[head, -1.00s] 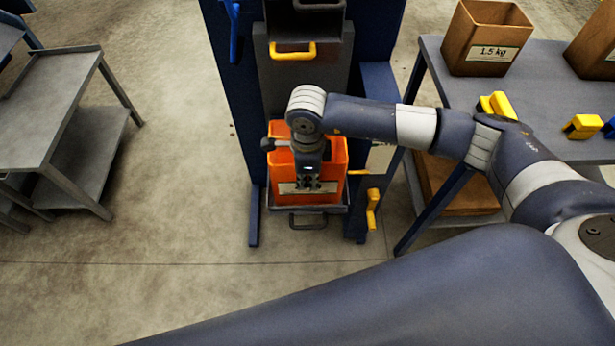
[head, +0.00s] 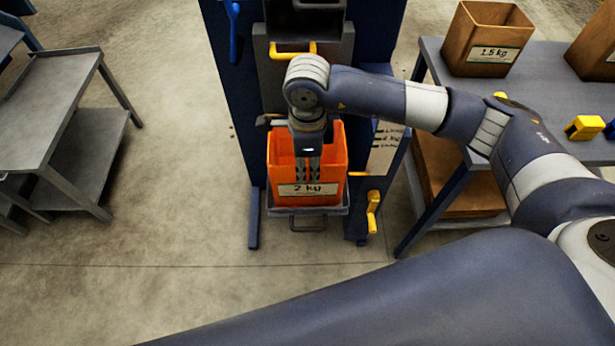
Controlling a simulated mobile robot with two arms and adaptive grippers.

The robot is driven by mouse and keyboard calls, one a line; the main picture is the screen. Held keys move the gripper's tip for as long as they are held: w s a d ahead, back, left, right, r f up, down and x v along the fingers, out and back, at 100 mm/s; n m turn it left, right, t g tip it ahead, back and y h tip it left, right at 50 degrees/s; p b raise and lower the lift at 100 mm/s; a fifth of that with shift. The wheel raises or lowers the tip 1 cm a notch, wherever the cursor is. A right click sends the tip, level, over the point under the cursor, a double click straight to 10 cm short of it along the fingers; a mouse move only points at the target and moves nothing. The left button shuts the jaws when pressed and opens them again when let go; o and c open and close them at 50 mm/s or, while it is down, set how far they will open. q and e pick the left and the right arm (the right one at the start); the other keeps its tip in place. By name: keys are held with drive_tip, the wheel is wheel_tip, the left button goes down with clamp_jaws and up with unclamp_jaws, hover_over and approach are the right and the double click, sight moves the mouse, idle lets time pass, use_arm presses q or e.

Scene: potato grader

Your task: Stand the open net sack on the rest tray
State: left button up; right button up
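The orange open-topped sack (head: 335,172), with a white "2 kg" label on its front, stands upright low in the dark blue grader frame. A grey tray (head: 278,211) with a dark handle is directly under it. My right gripper (head: 308,180) points down over the sack's opening, its fingertips just above the label in the picture. The view does not show whether the fingers touch the sack or how far apart they are. The gripper and wrist hide part of the sack's inside and back rim. My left gripper is out of view.
The blue grader frame (head: 232,110) rises on both sides of the sack, with yellow handles (head: 373,212) on it. A table (head: 450,95) with a brown "1.5 kg" box (head: 485,40) stands at right. A grey cart (head: 45,110) is at left, with clear floor between.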

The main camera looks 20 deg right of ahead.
wheel_tip(320, 180, up, 6)
drive_tip(key=shift+b, duration=0.3)
idle(0.4)
